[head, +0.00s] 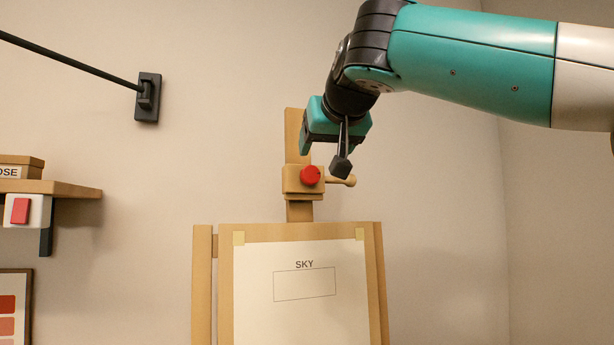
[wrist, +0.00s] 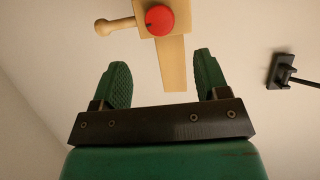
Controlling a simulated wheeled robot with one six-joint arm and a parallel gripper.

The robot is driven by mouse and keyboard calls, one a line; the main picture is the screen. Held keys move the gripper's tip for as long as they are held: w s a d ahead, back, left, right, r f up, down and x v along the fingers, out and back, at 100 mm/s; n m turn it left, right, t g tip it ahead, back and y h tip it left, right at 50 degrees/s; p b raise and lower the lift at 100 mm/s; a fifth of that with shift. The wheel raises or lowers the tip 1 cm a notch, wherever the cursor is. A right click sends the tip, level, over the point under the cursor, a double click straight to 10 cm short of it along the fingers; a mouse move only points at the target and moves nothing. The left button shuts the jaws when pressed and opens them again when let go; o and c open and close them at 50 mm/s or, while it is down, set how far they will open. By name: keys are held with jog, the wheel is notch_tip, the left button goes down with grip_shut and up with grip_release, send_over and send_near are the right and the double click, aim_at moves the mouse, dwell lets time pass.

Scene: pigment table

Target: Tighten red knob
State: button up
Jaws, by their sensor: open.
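The red knob (head: 311,175) is on the front of a wooden clamp block (head: 290,180) on the easel's mast, above the drawing board. In the wrist view the round red knob (wrist: 160,20), with a small dark mark near its left edge, shows near the top edge, beyond my fingertips. My gripper (head: 325,160) is in front of the mast near the knob; in the wrist view my gripper (wrist: 165,80) has its two green pads wide apart with nothing between them. The knob is clear of both fingers in the wrist view.
A wooden peg handle (head: 342,180) sticks out of the block's right side. Below is the board with a paper (head: 300,310) marked SKY. At the left are a shelf (head: 75,188), a red switch (head: 20,211) and a black wall bracket (head: 148,97).

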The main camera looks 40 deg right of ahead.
aim_at(311, 172)
jog(key=p+x, duration=0.1)
jog(key=x, duration=0.9)
jog(key=shift+p, duration=0.35)
jog(key=shift+c, duration=0.4)
